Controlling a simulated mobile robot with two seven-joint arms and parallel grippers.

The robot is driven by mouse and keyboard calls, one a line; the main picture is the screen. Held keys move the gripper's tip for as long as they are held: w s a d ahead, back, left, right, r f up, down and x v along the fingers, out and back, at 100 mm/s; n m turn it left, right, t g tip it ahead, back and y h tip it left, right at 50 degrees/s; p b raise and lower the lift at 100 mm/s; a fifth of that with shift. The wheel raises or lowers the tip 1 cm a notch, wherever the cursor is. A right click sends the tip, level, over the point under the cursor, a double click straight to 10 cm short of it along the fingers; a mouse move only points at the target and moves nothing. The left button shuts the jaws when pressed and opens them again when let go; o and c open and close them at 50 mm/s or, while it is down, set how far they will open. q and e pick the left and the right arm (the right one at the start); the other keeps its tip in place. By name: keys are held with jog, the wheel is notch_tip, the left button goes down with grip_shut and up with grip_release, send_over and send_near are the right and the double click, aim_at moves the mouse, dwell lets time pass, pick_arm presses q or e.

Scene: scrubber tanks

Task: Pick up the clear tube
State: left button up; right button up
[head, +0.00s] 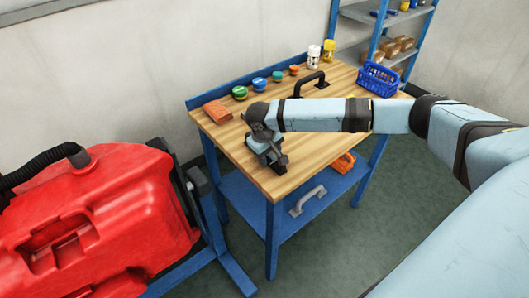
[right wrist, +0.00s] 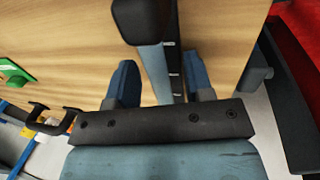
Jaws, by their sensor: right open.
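My right gripper (head: 272,157) is over the near left part of the wooden workbench top. In the right wrist view its two blue fingers (right wrist: 161,82) are apart. A narrow dark and grey-blue strip with small pale marks (right wrist: 173,70) runs between the fingers, below a black rounded part. I cannot tell for sure whether this strip is the clear tube, nor whether the fingers touch it. No clear tube can be made out in the head view, where the gripper covers that part of the bench. My left gripper is out of view.
The blue-framed workbench (head: 330,150) holds a reddish-brown block (head: 217,112), several round coloured caps, a black handle (head: 305,84), two bottles and a blue basket (head: 378,79). A red tank (head: 95,225) stands at left. The lower shelf holds a grey handle (head: 308,200).

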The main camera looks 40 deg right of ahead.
grip_shut()
